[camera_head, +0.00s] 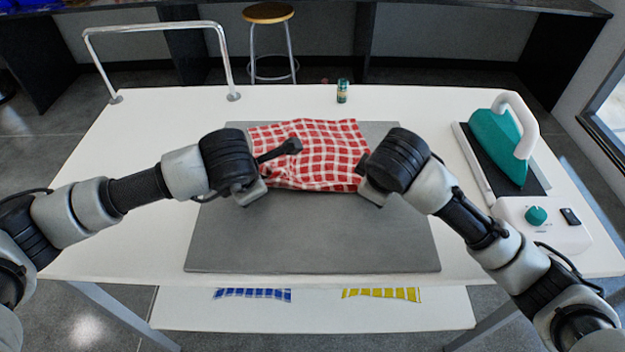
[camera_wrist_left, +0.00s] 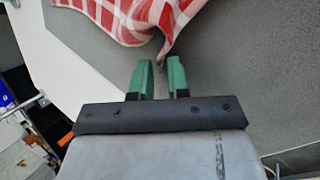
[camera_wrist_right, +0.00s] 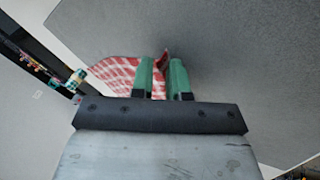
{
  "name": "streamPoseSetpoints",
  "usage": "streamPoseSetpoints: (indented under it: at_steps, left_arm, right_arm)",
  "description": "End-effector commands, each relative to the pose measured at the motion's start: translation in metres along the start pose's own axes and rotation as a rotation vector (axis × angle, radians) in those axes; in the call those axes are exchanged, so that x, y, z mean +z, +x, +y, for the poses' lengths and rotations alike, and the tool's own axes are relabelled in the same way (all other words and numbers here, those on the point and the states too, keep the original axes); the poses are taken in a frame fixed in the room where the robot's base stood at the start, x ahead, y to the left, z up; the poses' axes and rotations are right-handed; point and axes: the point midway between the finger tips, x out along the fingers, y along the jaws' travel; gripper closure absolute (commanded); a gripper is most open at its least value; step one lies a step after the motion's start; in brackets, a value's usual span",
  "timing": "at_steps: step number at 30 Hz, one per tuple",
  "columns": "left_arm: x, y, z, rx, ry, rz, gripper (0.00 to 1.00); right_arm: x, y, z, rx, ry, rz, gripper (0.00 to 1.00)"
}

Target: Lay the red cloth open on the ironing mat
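The red and white checked cloth (camera_head: 312,150) lies rumpled on the far half of the grey ironing mat (camera_head: 310,235). Its surface is bumpy. My left gripper (camera_head: 268,180) is at the cloth's left near side; in the left wrist view, a cloth corner (camera_wrist_left: 150,25) tapers to a point between its green fingertips (camera_wrist_left: 161,65). My right gripper (camera_head: 360,178) is at the right near side; in the right wrist view, a cloth peak (camera_wrist_right: 120,72) rises between its fingertips (camera_wrist_right: 162,62). Both finger pairs keep a narrow gap and appear to hold the cloth. The exact contact is small.
A teal iron (camera_head: 497,145) stands on its base at the right of the white table (camera_head: 120,180). A small jar (camera_head: 342,91) is at the back edge and a metal rail (camera_head: 155,28) at back left. Blue (camera_head: 252,294) and yellow (camera_head: 382,294) cloths lie on the lower shelf. The near mat is clear.

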Motion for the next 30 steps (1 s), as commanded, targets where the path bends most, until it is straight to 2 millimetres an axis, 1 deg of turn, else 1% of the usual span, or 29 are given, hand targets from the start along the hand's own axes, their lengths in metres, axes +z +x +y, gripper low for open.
streamPoseSetpoints:
  at_steps: [1, 3, 5, 11, 14, 20, 29, 30]
  left_arm:
    - [0.0, 0.001, -0.003, -0.007, 0.003, -0.001, 0.72]
    - [0.001, 0.001, -0.004, -0.009, 0.005, -0.003, 0.62]
    - [0.001, 0.001, -0.005, -0.012, 0.006, -0.003, 0.53]
    - [0.002, 0.002, -0.009, -0.02, 0.01, -0.006, 0.53]
    - [0.002, -0.004, -0.009, -0.022, 0.012, -0.008, 0.53]
    - [0.004, -0.036, -0.004, -0.017, 0.012, -0.01, 0.53]
    - [-0.001, -0.084, -0.009, -0.011, 0.01, -0.012, 0.53]
    - [-0.001, -0.09, -0.009, -0.011, 0.009, -0.011, 0.53]
  right_arm:
    - [-0.001, 0.001, -0.003, -0.006, -0.003, 0.001, 0.73]
    - [-0.001, 0.001, -0.004, -0.009, -0.005, 0.003, 0.62]
    - [-0.001, 0.001, -0.005, -0.011, -0.006, 0.004, 0.53]
    - [-0.002, 0.002, -0.008, -0.019, -0.01, 0.006, 0.53]
    - [-0.003, -0.004, -0.008, -0.021, -0.011, 0.007, 0.53]
    - [-0.005, -0.035, -0.003, -0.013, -0.011, 0.011, 0.53]
    - [0.0, -0.084, -0.009, -0.01, -0.008, 0.013, 0.53]
    - [0.001, -0.091, -0.007, -0.001, -0.011, 0.013, 0.53]
